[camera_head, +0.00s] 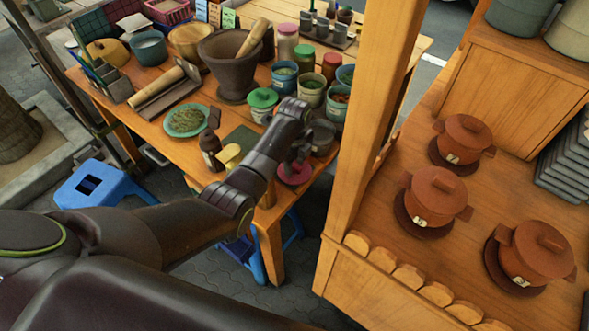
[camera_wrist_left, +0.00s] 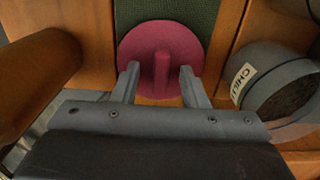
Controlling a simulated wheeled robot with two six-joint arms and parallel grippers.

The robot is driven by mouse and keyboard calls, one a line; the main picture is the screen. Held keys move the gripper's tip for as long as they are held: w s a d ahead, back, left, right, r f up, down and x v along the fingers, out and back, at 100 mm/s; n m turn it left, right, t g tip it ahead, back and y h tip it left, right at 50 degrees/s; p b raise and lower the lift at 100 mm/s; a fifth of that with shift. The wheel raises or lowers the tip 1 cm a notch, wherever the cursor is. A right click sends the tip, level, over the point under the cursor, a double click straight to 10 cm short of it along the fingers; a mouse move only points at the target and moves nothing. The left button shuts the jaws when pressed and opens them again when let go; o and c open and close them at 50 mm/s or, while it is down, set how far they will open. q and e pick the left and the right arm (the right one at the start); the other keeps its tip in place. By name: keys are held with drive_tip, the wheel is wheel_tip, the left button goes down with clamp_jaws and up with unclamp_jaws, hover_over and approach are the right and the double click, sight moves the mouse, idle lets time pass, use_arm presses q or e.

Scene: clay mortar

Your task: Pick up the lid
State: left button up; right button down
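The pink-red lid (camera_head: 296,175) lies at the front right corner of the wooden table in the head view. In the left wrist view the lid (camera_wrist_left: 141,46) is a round disc with a raised bar handle, partly on a dark green mat. My left gripper (camera_head: 294,161) is above the lid. In the left wrist view its two fingers (camera_wrist_left: 160,76) are apart, one on each side of the handle's line, with a gap to it and nothing between them gripped. My right gripper is not in view.
A rounded wooden piece (camera_wrist_left: 40,75) is at left. Jars, a mortar (camera_head: 228,62) and a dark bottle (camera_head: 210,150) crowd the table. A wooden post (camera_head: 368,120) rises to the right.

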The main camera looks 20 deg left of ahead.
use_arm(q)
drive_tip(key=shift+f, duration=0.1)
drive_tip(key=shift+c, duration=0.4)
clamp_jaws()
